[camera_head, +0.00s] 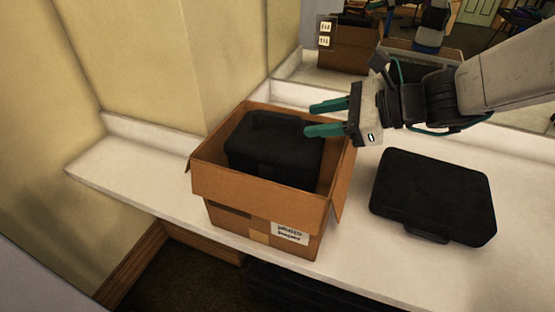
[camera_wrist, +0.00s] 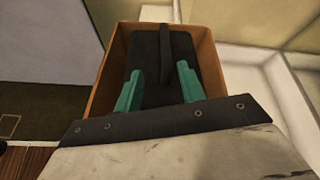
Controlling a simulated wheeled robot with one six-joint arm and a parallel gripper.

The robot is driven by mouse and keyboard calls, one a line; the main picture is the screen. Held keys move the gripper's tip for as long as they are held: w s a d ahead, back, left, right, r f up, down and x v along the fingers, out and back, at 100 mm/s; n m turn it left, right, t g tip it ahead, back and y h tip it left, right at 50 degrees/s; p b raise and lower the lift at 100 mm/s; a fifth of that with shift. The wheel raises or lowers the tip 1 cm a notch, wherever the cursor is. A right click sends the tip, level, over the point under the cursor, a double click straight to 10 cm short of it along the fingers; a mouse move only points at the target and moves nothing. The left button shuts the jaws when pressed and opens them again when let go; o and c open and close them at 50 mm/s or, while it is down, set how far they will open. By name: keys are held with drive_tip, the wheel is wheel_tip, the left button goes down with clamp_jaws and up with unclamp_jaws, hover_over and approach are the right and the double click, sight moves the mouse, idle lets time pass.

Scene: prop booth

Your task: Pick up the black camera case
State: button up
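A black case (camera_head: 275,148) with a raised strip on its top sits inside an open cardboard box (camera_head: 245,187). A second, flatter black case (camera_head: 433,195) with a front handle lies on the white counter to the right; I cannot tell from the frames which one is the camera case. My gripper (camera_head: 324,118) is above the right back part of the box, its teal fingers apart and pointing left. In the wrist view, the fingers (camera_wrist: 158,88) are spread with the boxed case (camera_wrist: 150,75) beyond them, and nothing is between them.
The white counter (camera_head: 130,165) is clear left of the box. A mirror (camera_head: 410,60) behind the counter reflects the box and my arm. The box's flaps stand open around its rim. A dark object (camera_head: 300,285) lies below the counter.

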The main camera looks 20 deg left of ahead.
sight(278, 116)
drive_tip(key=shift+m, duration=0.6)
drive_tip(key=x, duration=0.3)
drive_tip(key=r+x, duration=0.1)
drive_tip(key=x, duration=0.5)
drive_tip(key=shift+w+a+r, duration=0.15)
drive_tip(key=shift+w+a, duration=0.15)
drive_tip(key=shift+w, duration=0.05)
drive_tip(key=shift+c, duration=0.3)
clamp_jaws()
drive_tip(key=shift+r, duration=0.1)
